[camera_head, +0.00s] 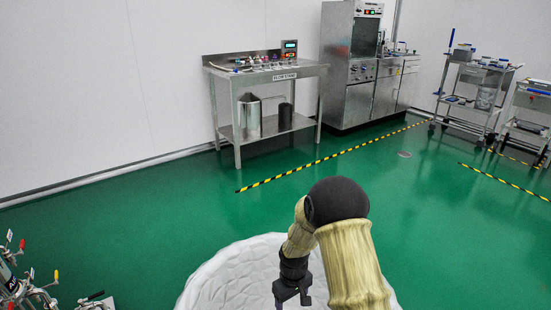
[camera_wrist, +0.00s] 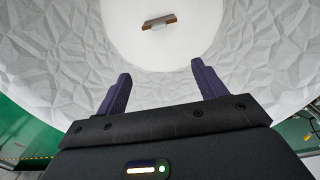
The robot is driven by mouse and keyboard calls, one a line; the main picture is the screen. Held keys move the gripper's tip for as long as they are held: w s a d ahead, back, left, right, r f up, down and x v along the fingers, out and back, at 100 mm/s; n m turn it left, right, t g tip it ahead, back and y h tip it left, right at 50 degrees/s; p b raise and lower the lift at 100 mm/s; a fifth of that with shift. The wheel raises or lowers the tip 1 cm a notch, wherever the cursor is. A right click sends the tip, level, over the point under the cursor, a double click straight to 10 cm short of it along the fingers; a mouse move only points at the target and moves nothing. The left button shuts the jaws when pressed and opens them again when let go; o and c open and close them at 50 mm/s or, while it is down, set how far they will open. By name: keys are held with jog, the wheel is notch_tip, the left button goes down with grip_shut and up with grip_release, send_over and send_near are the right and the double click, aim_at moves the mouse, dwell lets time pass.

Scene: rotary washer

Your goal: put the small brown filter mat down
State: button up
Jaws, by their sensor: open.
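My gripper (camera_head: 292,300) hangs at the bottom centre of the head view, in front of a white faceted round surface. In the wrist view its two dark fingers (camera_wrist: 160,75) stand wide apart with nothing between them. I cannot make out the small brown filter mat with certainty in either view. A small brown bar with a pale part (camera_wrist: 158,22) shows beyond the fingertips, on the smooth white centre of the round surface. It is apart from the fingers, and I cannot tell whether it is the mat.
A steel table (camera_head: 265,77) with a lower shelf stands against the back wall, with small items and a display on top. A steel cabinet unit (camera_head: 355,75) is right of it. Carts (camera_head: 475,85) stand at the far right. Piping (camera_head: 25,285) is at lower left. Green floor (camera_head: 150,220) between is clear.

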jog(key=s+d+r+m+t, duration=0.1)
jog(key=s+d+r+m, duration=0.3)
jog(key=s+r, duration=0.55)
jog(key=s+d+r+m+t, duration=0.1)
jog(key=s+d+r+m, duration=0.2)
jog(key=s+d+r, duration=0.5)
notch_tip(320, 180, up, 36)
jog(key=a+p, duration=0.2)
jog(key=p, duration=3.1)
jog(key=shift+s+f, duration=0.2)
jog(key=shift+f, duration=0.05)
jog(key=shift+a, duration=0.1)
